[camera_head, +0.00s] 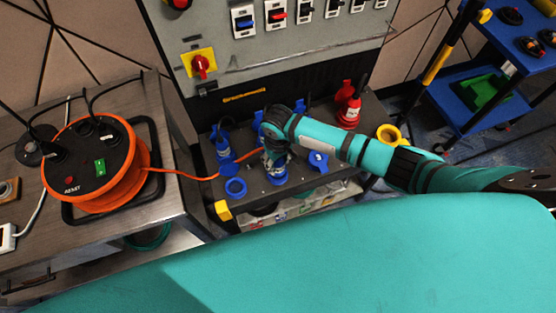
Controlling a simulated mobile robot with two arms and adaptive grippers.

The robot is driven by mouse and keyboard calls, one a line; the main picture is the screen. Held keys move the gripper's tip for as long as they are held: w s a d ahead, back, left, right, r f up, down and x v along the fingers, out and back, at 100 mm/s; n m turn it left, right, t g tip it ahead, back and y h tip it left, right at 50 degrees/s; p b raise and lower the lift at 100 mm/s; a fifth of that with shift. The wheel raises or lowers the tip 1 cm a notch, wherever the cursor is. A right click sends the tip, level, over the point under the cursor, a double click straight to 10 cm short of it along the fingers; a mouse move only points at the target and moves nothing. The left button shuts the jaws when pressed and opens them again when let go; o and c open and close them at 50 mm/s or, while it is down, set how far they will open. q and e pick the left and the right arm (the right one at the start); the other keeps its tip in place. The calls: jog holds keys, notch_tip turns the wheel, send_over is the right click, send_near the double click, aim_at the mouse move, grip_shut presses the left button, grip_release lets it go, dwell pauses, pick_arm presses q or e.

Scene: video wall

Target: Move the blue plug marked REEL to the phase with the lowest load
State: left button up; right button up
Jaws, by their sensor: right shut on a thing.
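My right gripper (273,160) reaches in from the right over the dark socket panel, with its fingers pointing down. It is shut on a blue plug (277,176), mostly hidden by the gripper; its REEL marking cannot be read. The orange cable runs from the orange cable reel (100,170) on the left to the gripper. An open blue socket (235,188) lies left of the gripper, and a blue socket lid (318,162) stands to its right. Whether the held plug sits in a socket cannot be told. My left gripper is not in view.
Another blue plug (222,145) stands behind left, and a red plug (348,110) behind right. A yellow ring (389,135) is near the panel's right end. A grey switch panel (270,60) with a red rotary switch (201,66) rises behind. A blue cart (500,70) stands right.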

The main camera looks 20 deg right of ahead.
jog(key=shift+f+b, duration=0.4)
jog(key=shift+f, duration=0.45)
jog(key=o, duration=1.8)
jog(key=shift+c, duration=0.2)
jog(key=shift+r, duration=0.1)
jog(key=shift+r+p, duration=2.95)
jog(key=shift+p, duration=0.65)
